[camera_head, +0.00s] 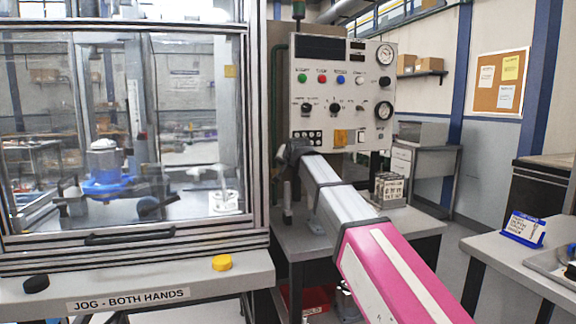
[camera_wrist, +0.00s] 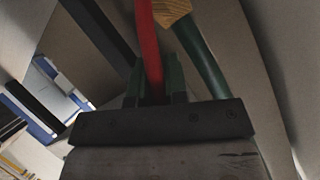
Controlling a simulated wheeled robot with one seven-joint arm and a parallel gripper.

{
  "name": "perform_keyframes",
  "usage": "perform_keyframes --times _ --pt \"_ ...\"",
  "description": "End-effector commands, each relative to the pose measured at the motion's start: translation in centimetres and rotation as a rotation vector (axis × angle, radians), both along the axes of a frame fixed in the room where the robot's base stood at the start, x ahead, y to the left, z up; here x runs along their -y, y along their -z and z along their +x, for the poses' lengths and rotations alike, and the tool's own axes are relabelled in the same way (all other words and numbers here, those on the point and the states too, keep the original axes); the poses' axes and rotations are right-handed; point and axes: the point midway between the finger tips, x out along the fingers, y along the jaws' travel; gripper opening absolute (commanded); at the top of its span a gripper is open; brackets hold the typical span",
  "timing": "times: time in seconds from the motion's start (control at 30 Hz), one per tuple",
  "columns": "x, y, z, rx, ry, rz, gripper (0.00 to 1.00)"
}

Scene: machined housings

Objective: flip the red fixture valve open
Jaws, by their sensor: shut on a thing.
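The red valve lever (camera_wrist: 150,45) shows in the wrist view as a long red bar running up from between my fingers. My gripper (camera_wrist: 155,85) is shut on it, one dark finger on each side. A brass-coloured fitting (camera_wrist: 171,10) sits at the top beside the lever, on a dark green pipe (camera_wrist: 203,60). In the head view my gripper (camera_head: 291,153) is at the lower left corner of the control panel, near the green pipe (camera_head: 276,110). The lever cannot be made out there, and my arm covers part of that area.
The control panel (camera_head: 345,95) with buttons and gauges stands just right of my gripper. A glazed machine enclosure (camera_head: 130,130) is close on the left. A grey bench (camera_head: 335,238) lies below my arm, with a small labelled block (camera_head: 391,188) on it.

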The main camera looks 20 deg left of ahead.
Motion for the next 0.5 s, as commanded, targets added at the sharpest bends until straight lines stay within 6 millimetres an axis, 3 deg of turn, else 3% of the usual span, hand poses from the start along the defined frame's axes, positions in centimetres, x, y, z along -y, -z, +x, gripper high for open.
perform_keyframes --times 0.5 --pt "-0.54 -0.29 -0.33 0.05 -0.001 -0.082 0.0"
